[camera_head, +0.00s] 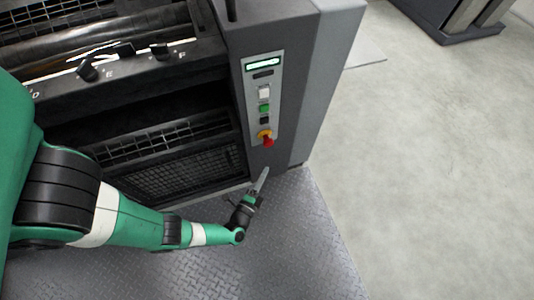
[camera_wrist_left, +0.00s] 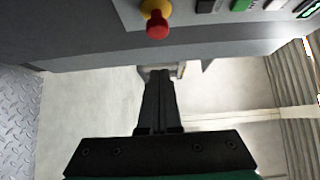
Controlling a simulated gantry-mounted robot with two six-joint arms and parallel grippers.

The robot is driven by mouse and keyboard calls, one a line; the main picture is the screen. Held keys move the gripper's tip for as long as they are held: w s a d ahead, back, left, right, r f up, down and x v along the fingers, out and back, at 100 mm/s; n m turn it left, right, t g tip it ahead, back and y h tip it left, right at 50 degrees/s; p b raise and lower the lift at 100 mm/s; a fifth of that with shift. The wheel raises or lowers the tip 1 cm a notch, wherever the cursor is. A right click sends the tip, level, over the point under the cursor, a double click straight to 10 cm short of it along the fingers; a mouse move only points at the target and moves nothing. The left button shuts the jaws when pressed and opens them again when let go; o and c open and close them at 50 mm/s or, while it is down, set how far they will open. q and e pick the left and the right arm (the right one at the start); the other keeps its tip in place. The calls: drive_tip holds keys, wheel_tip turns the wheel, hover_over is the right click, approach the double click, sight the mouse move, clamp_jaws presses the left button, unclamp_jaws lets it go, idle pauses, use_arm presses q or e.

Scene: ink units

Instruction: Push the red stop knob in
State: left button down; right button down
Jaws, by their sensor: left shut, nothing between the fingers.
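The red stop knob (camera_head: 267,141) sits on a yellow collar at the bottom of the light control panel (camera_head: 274,59) on the machine's front. The knob also shows in the left wrist view (camera_wrist_left: 157,25), near the top centre, standing out from the panel. My left gripper (camera_head: 264,172) is shut and empty, below the knob and apart from it in the head view. In the left wrist view its closed fingers (camera_wrist_left: 158,75) point up the picture, with the knob beyond their tips. My right gripper is in neither view.
Above the knob are a green button (camera_head: 264,107), a black button (camera_head: 264,121), a white button (camera_head: 264,92) and a lit display (camera_head: 263,63). The dark machine cabinet (camera_head: 315,80) stands on a metal tread plate (camera_head: 290,250).

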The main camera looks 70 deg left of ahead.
sight(272, 144)
use_arm(q)
drive_tip(key=w+a+b, duration=0.1)
drive_tip(key=a, duration=0.1)
drive_tip(key=w+a+b, duration=0.1)
drive_tip(key=a, duration=0.2)
drive_tip(key=w+a+b, duration=0.1)
drive_tip(key=a, duration=0.1)
drive_tip(key=shift+w+a+f+b, duration=0.15)
drive_tip(key=shift+w+a+b, duration=0.15)
drive_tip(key=shift+w, duration=0.1)
drive_tip(key=shift+a, duration=0.2)
drive_tip(key=shift+w, duration=0.1)
